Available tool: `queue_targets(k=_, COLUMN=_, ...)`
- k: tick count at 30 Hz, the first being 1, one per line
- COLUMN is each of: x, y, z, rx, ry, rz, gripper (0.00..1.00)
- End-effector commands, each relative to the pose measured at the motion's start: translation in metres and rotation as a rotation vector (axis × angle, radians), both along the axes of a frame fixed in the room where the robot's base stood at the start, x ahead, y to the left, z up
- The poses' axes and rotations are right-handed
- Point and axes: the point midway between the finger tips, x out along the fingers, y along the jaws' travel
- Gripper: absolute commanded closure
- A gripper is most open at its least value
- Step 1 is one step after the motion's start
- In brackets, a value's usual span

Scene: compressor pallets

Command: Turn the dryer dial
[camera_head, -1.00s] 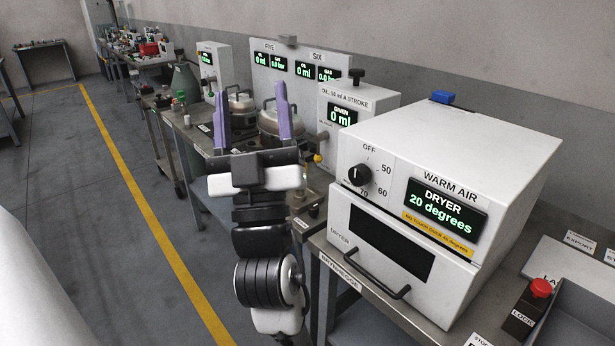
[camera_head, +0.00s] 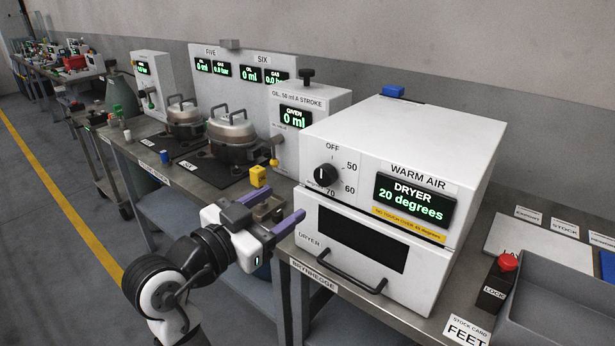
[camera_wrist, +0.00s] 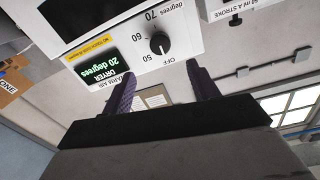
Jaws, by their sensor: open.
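The dryer (camera_head: 400,150) is a white box on the bench with a "WARM AIR" label and a green display reading 20 degrees. Its black dial (camera_head: 325,175) sits on the front panel, with OFF, 50, 60 and 70 marked around it; its white line points up toward OFF. My gripper (camera_head: 282,213) is open and empty, in front of the dryer, lower and left of the dial and apart from it. In the wrist view, which is upside down, the dial (camera_wrist: 160,43) shows beyond and between my purple fingers (camera_wrist: 160,85).
The dryer door has a black handle (camera_head: 350,273) sticking out below the dial. An oil unit (camera_head: 300,121) and metal pots (camera_head: 232,130) stand to the left. A red button box (camera_head: 497,285) and grey tray (camera_head: 565,310) lie to the right. Open floor lies left.

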Motion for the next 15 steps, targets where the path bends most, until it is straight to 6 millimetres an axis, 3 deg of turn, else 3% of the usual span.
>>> queue_targets(k=15, x=0.080, y=-0.062, z=0.002, rx=-0.002, ry=0.002, rz=0.001, gripper=0.41)
